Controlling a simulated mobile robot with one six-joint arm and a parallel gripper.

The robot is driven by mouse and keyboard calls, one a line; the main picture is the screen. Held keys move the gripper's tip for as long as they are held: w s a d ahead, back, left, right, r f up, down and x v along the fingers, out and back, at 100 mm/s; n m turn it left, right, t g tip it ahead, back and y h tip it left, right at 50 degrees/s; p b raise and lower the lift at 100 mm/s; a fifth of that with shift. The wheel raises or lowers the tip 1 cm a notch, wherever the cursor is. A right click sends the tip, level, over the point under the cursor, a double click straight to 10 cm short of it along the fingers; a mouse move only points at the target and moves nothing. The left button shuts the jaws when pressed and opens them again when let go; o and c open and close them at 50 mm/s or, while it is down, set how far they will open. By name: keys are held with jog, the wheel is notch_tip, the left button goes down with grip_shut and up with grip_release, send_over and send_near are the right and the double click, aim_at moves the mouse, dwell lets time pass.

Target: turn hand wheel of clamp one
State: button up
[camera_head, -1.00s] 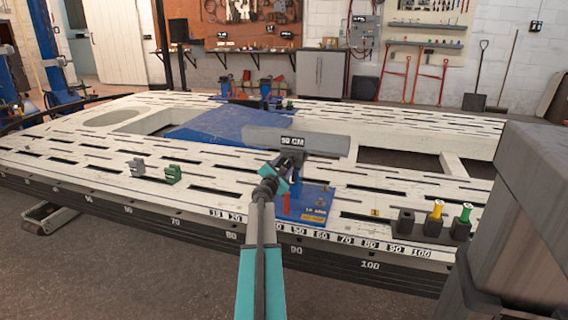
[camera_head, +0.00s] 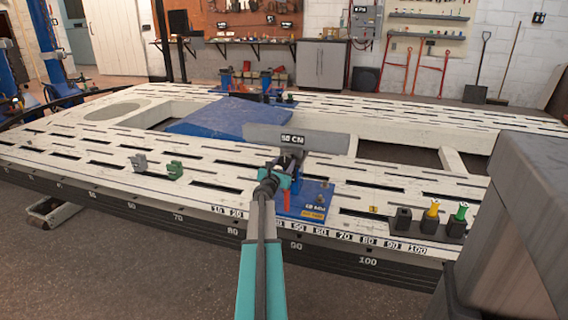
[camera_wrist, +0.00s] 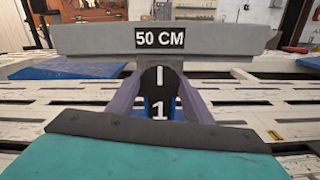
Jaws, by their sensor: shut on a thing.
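Clamp one has a blue base (camera_head: 300,203) on the near edge of the white slotted bench (camera_head: 105,157). A grey sill plate marked 50 CM (camera_head: 330,142) stands above it and also spans the wrist view (camera_wrist: 225,38). The black hand wheel (camera_wrist: 160,79), with a white mark and the number 1, faces the wrist camera. My gripper (camera_head: 275,178) is at the near side of the clamp, with a finger on each side of the wheel, shut on it. In the head view my gripper hides the wheel.
A dark block rack (camera_head: 427,225) with yellow and green pieces stands at the right edge. A blue panel (camera_head: 222,117) lies behind. A large grey body fills the right foreground.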

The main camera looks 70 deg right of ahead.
jog(key=shift+f, duration=0.1)
jog(key=o, duration=1)
jog(key=shift+o, duration=0.2)
jog(key=shift+a, duration=0.1)
jog(key=a+p, duration=0.1)
jog(key=a, duration=1.2)
jog(key=shift+s+a+p, duration=0.3)
jog(key=shift+s+a, duration=0.05)
jog(key=shift+s, duration=0.05)
